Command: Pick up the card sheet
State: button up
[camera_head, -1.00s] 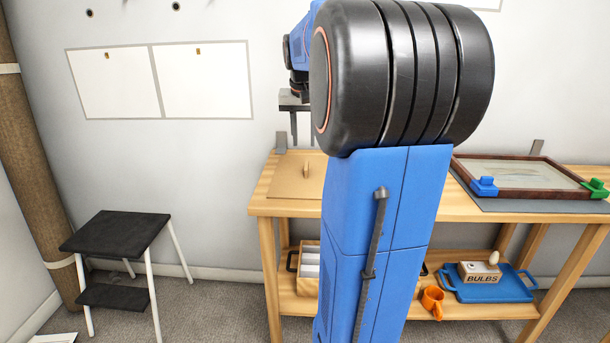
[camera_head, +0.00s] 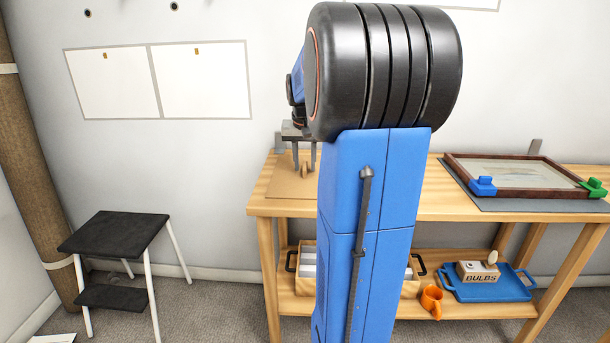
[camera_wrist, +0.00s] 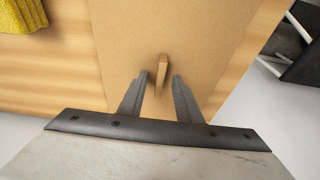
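The card sheet (camera_head: 288,184) is a flat brown sheet lying on the left end of the wooden bench, with a small upright tab (camera_head: 304,171) on it. In the wrist view the card sheet (camera_wrist: 205,50) fills the middle and the tab (camera_wrist: 162,72) stands between and just beyond the fingertips. My gripper (camera_head: 304,170) is open above the sheet, fingers pointing down on either side of the tab; in the wrist view my gripper (camera_wrist: 160,85) shows a gap on both sides of it. My arm hides the sheet's right part in the head view.
A framed picture (camera_head: 515,172) with blue and green clamps lies on a grey mat at the bench's right. A black step stool (camera_head: 114,232) stands left. A yellow item (camera_wrist: 24,14) lies near the sheet.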

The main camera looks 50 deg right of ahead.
jog(key=shift+c, duration=0.7)
grip_shut()
